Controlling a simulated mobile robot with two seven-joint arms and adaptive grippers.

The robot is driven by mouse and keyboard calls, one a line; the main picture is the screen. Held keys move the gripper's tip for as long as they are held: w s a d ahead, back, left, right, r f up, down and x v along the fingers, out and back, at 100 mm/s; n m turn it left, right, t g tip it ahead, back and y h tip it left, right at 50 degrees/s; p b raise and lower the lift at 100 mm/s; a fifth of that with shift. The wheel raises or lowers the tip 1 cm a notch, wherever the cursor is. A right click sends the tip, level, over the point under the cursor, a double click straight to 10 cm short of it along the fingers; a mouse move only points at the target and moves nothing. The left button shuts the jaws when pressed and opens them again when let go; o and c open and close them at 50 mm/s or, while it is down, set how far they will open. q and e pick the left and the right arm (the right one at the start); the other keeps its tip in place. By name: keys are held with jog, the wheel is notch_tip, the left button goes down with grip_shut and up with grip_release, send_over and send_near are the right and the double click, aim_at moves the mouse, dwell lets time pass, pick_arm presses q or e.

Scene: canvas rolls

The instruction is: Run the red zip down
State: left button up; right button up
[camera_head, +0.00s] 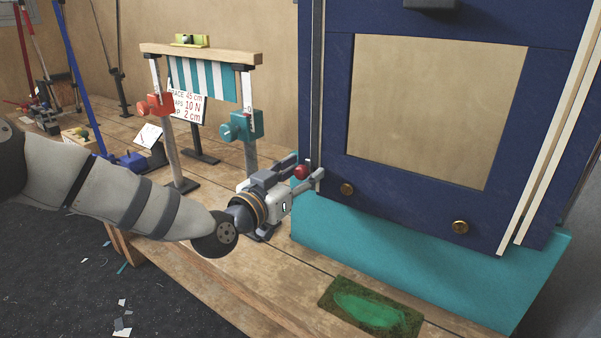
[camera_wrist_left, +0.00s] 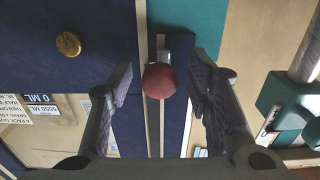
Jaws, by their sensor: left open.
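A red ball-shaped zip pull (camera_head: 302,171) sits low on the vertical zip track (camera_head: 317,90) at the left edge of a navy canvas panel (camera_head: 338,100). My left gripper (camera_head: 305,172) is at the pull, with its fingers on either side of it. In the left wrist view the red pull (camera_wrist_left: 159,80) lies between the two open fingers (camera_wrist_left: 160,92), with a gap on each side. The pull hangs from a small grey slider (camera_wrist_left: 176,46) on the track. My right gripper is not in view.
The panel has a tan window (camera_head: 435,105), brass studs (camera_head: 460,227) and a teal base (camera_head: 420,255). A striped awning stand (camera_head: 200,80) with a teal clamp (camera_head: 240,126) stands close left. A green mat (camera_head: 371,308) lies on the wooden bench (camera_head: 255,290) in front.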

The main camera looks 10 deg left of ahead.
pick_arm(q)
jog(key=v, duration=1.2)
